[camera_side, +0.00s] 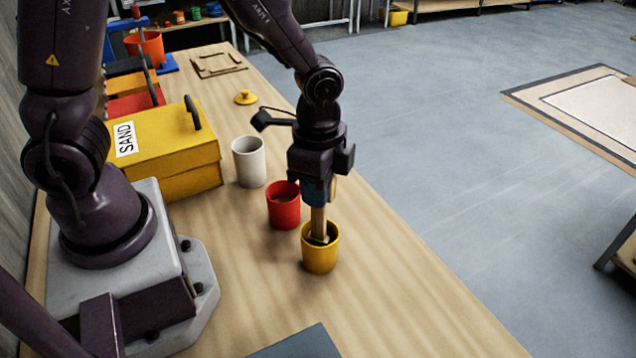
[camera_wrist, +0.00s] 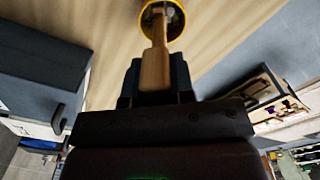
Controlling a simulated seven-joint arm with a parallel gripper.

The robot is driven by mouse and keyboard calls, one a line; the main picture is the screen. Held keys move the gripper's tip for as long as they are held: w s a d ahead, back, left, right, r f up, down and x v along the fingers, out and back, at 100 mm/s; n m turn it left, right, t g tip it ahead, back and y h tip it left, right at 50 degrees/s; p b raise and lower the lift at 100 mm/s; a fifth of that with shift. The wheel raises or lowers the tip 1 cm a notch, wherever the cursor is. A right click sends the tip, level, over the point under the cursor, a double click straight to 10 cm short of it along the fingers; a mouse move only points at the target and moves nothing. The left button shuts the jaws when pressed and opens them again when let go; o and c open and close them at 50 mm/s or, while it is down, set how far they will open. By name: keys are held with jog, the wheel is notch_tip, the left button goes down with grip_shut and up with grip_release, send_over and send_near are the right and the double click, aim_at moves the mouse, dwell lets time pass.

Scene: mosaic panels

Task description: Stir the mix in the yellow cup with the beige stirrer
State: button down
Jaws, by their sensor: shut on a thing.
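The yellow cup (camera_side: 320,256) stands upright on the wooden bench in the side view. My gripper (camera_side: 318,201) is right above the cup, pointing down, and is shut on the beige stirrer (camera_side: 318,222). The stirrer's lower end is inside the cup's mouth; its tip is hidden by the cup wall. In the wrist view the stirrer (camera_wrist: 154,66) runs from my gripper (camera_wrist: 155,82) into the yellow cup (camera_wrist: 176,18), which is cut off by the top edge. The mix is hardly visible.
A red cup (camera_side: 284,207) stands close behind the yellow cup, with a white cup (camera_side: 249,162) behind it. A yellow box marked SAND (camera_side: 180,150) and a small yellow lid (camera_side: 246,97) are farther back. A dark mat (camera_side: 300,345) lies at the front. Bench right of the cup is clear.

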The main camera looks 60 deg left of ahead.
jog(key=shift+f, duration=0.35)
dwell(0.8)
jog(key=shift+r, duration=0.1)
dwell(0.5)
jog(key=shift+s+d, duration=0.15)
jog(key=shift+s, duration=0.15)
jog(key=shift+w+a, duration=0.3)
jog(key=shift+a, duration=0.15)
jog(key=shift+s+d, duration=0.15)
jog(key=shift+s, duration=0.15)
jog(key=shift+d, duration=0.2)
jog(key=shift+w, duration=0.3)
jog(key=shift+s, duration=0.1)
